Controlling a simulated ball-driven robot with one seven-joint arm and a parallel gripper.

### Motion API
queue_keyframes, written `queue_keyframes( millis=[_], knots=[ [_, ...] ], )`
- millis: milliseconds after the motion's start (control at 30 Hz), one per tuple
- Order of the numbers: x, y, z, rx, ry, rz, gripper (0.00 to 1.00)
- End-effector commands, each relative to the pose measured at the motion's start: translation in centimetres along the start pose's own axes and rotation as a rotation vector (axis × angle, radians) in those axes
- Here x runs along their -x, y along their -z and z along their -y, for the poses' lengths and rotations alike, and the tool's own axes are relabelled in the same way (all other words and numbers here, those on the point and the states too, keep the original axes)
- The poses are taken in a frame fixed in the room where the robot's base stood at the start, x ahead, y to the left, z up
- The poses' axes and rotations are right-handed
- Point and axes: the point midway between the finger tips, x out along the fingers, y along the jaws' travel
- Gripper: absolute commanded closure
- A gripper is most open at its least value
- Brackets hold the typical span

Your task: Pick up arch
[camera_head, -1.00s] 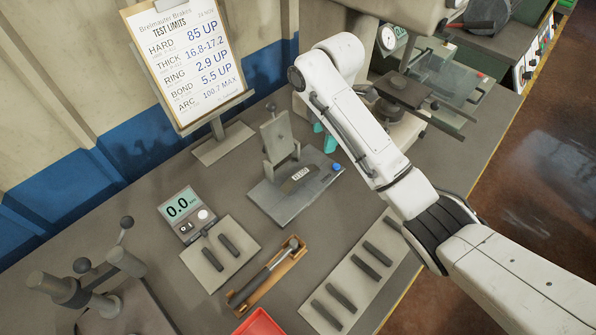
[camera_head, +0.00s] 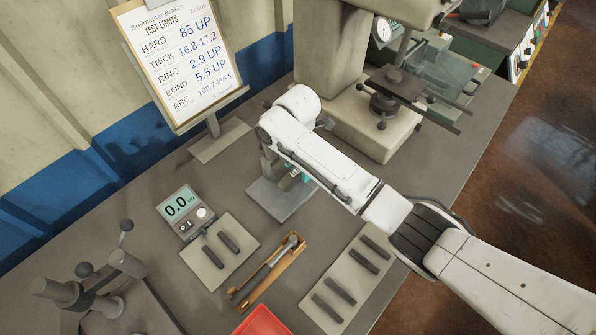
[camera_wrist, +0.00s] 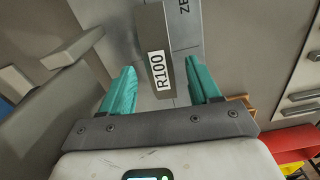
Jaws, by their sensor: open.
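The grey piece labelled R100 (camera_wrist: 153,45), which looks to be the arch, lies on a grey metal plate (camera_head: 284,205) and shows in the wrist view. My gripper (camera_wrist: 160,68) has teal fingers, open and apart, one on each side of the piece's near end. I cannot tell whether they touch it or how high they are above the plate.
A large press (camera_head: 345,100) stands behind.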

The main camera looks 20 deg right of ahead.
Motion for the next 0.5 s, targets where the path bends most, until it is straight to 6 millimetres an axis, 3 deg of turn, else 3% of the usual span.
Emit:
queue_keyframes(
  millis=[200, 467, 500],
  knots=[
    [-2.2, -0.1, 0.0, 0.000, 0.001, 0.001, 0.38],
    [-2.5, -0.1, 0.0, 0.000, 0.000, 0.000, 0.38],
    [-2.5, -0.1, 0.0, 0.000, 0.000, 0.000, 0.42]
  ],
)
